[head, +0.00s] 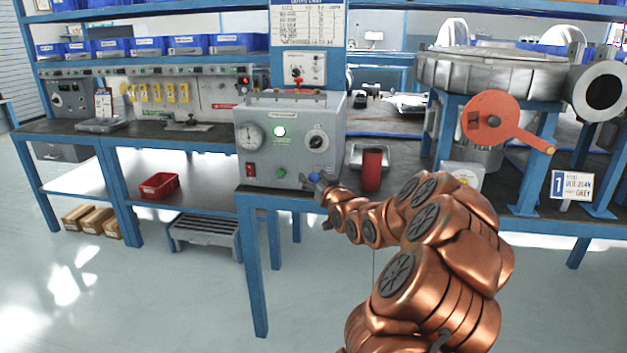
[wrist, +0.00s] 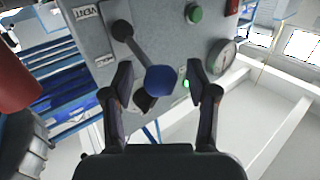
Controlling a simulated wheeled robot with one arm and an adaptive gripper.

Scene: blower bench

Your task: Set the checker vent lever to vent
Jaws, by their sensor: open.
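The grey checker box (head: 265,160) stands on the bench, with a round gauge, lit green lamp, dial and red switch on its front. The vent lever (wrist: 139,48) is a dark bar on the box's face, ending in a blue knob (wrist: 161,80). In the head view the blue knob (head: 313,177) is at the box's lower right. A VENT label (wrist: 88,13) lies beside the lever's pivot; the lever points away from it. My gripper (wrist: 160,76) is open, its fingers on either side of the knob. I cannot tell whether either finger touches it.
A red cylinder (head: 372,169) stands on the bench just right of the checker, close to my arm. A red disc with a handle (head: 492,117) is further right. A red bin (head: 159,186) sits on the lower shelf at left. The floor in front is clear.

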